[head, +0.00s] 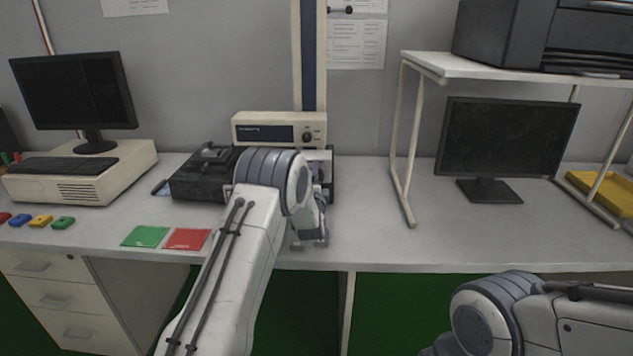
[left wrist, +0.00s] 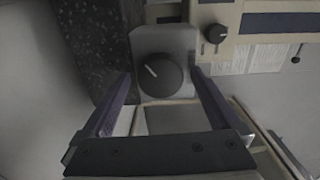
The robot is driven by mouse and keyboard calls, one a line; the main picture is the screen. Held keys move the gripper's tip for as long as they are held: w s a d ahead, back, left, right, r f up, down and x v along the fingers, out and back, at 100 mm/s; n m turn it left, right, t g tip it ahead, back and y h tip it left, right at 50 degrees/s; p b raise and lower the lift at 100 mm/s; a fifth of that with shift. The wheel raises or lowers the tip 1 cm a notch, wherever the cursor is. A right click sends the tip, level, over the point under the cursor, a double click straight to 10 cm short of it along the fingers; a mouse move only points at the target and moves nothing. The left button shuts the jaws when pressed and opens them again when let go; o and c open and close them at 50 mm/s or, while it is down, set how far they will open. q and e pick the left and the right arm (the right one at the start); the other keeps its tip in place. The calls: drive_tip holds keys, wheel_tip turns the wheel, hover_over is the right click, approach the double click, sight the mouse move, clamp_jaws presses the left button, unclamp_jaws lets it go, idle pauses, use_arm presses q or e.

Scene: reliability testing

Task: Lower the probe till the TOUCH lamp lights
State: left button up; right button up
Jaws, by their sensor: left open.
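A beige instrument box (head: 262,128) with a dark display and a small knob (head: 308,137) stands at the back of the bench. The small knob also shows in the left wrist view (left wrist: 215,33). A large dark round knob (left wrist: 158,74) with a white mark sits on a grey plate (left wrist: 147,42). My left gripper (left wrist: 163,84) is open, its two fingers on either side of the large knob; contact cannot be told. In the head view my left arm hides that knob. I cannot make out the probe or a lit TOUCH lamp. My right gripper is out of view.
A dark speckled block (head: 200,176) lies left of my left wrist. Green (head: 145,236) and red (head: 187,239) cards lie near the front edge. A white shelf frame (head: 407,190) and a monitor (head: 507,140) stand at right. The bench between is clear.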

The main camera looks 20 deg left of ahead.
use_arm(q)
drive_tip(key=v, duration=1)
drive_tip(key=shift+s, duration=0.2)
idle(1.3)
drive_tip(key=x, duration=1)
drive_tip(key=shift+w, duration=0.2)
